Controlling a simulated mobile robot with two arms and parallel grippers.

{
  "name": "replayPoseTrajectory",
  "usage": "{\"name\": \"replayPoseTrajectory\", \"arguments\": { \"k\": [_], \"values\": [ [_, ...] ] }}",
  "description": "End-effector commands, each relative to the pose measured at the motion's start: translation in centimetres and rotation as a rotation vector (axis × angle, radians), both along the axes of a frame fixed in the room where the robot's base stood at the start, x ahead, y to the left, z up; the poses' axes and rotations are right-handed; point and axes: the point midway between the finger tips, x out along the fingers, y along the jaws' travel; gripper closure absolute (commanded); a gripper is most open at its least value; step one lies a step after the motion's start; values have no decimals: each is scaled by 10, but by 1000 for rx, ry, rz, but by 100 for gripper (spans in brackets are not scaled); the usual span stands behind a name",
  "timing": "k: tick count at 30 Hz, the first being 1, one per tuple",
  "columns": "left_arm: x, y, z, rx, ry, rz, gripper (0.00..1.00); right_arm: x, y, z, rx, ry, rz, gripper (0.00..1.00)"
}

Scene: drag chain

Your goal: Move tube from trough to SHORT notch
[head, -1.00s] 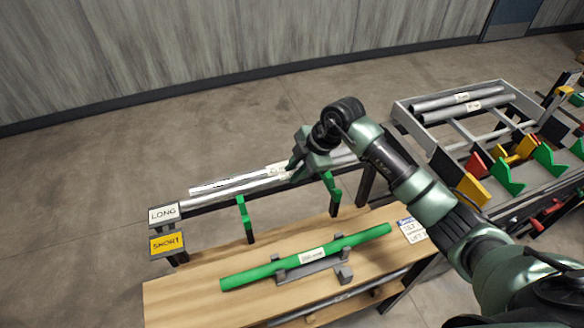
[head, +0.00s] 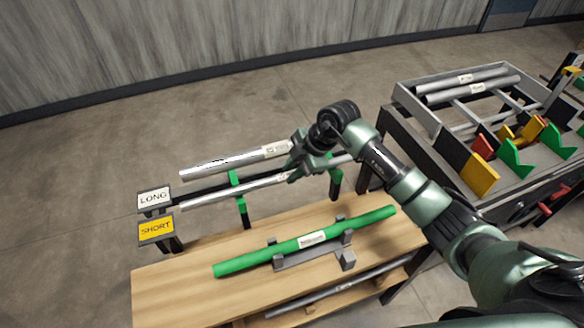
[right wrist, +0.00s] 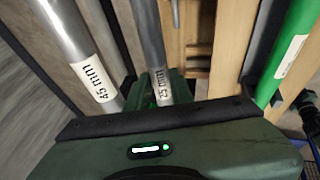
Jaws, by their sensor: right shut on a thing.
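My right gripper (head: 294,174) is shut on a thin grey tube (head: 231,191), which shows in the right wrist view (right wrist: 150,38) with a label that seems to read 25 mm. The tube runs lengthwise along the rack, close to the green notched posts (head: 242,211); I cannot tell if it touches them. A second grey tube (head: 215,166) lies behind it, with a 45 mm label in the right wrist view (right wrist: 98,82). A yellow SHORT sign (head: 156,229) stands at the rack's left end, in front of the white LONG sign (head: 153,199). My left gripper is not in view.
A green tube (head: 250,258) rests in a grey cradle (head: 308,256) on the wooden bench (head: 190,292). Another grey tube (head: 335,294) lies on the lower shelf. At right, a frame cart (head: 408,94) holds grey tubes and coloured brackets. Open floor lies behind the rack.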

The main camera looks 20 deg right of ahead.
Motion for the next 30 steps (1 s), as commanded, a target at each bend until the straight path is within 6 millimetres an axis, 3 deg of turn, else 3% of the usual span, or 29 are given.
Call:
{"name": "replayPoseTrajectory", "arguments": {
  "k": [14,15,17,26,30],
  "values": [
    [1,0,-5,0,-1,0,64,1,0,-10,1,-4,-1,100],
    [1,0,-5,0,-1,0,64,1,0,-10,1,-4,-1,67],
    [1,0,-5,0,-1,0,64,1,0,-10,0,-3,-1,52],
    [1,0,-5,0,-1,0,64,-1,-1,-12,-1,2,-1,52],
    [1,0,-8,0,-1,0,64,-2,-5,-3,-2,-2,-1,52]
  ]
}}
